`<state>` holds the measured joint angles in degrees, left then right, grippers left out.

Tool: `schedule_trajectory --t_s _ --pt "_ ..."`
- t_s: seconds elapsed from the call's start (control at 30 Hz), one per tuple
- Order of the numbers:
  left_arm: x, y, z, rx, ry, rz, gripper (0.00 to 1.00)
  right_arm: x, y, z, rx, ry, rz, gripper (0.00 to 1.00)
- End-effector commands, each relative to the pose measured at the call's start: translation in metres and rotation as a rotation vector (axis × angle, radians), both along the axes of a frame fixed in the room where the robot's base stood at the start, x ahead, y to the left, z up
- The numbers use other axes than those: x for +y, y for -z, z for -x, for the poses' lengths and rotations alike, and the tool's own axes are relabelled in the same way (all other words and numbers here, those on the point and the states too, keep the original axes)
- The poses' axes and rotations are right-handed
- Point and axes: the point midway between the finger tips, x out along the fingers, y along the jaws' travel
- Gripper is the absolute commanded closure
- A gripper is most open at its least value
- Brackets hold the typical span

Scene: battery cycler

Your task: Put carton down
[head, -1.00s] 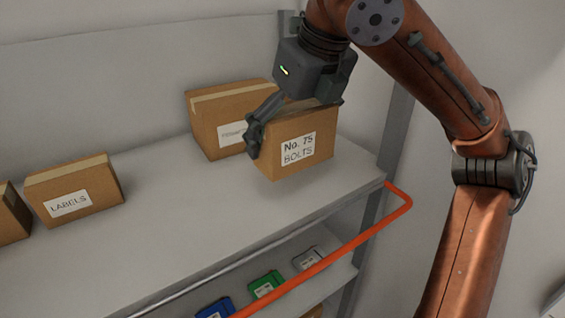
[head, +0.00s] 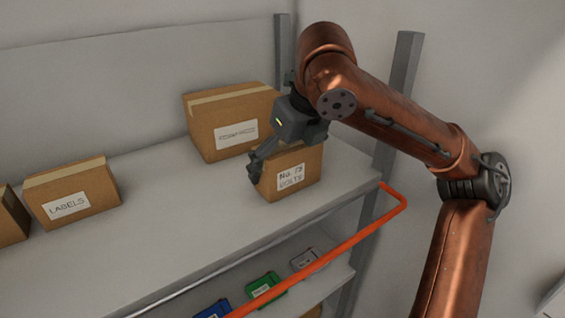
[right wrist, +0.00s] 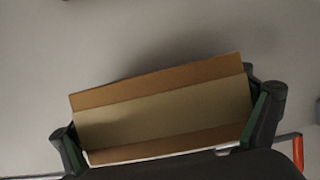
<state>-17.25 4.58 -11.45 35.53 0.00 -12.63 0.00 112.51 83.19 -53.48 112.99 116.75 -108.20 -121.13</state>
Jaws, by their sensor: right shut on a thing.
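The carton labelled "No. 75 BOLTS" (head: 298,168) is at the right end of the upper shelf (head: 215,215), upright, in front of a larger carton. My right gripper (head: 283,160) comes down from above and is shut on this carton across its sides. In the right wrist view the carton's taped top (right wrist: 165,112) lies between the two fingers. In the head view, whether its bottom touches the shelf is hard to tell. My left gripper is not in view.
The larger carton (head: 228,122) stands close behind. A "LABELS" carton (head: 72,198) and part of another carton (head: 10,215) stand at the left. An orange rail (head: 325,262) runs along the front. Blue, green and grey boxes sit on the lower shelf. The upper shelf's middle is clear.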

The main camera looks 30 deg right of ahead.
Motion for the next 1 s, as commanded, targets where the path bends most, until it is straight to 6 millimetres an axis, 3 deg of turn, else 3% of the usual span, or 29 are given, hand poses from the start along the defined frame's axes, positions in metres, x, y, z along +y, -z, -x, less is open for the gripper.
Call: schedule_trajectory --t_s 0.3,0.33,0.4,0.77,1.0 --pt "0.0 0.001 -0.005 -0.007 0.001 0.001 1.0 0.0 0.002 0.0 -0.002 -0.001 -0.002 0.48" --pt "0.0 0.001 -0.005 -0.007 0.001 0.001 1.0 0.0 0.003 0.0 0.0 0.0 -0.001 0.05" --pt "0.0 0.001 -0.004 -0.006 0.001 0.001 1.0 0.0 0.002 0.0 -0.001 0.0 -0.001 0.0" --pt "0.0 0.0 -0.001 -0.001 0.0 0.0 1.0 0.0 0.0 0.0 -0.001 0.0 -0.001 0.0" --pt "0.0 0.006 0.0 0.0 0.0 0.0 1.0 0.0 -0.032 0.013 -0.004 -0.002 -0.004 0.0"
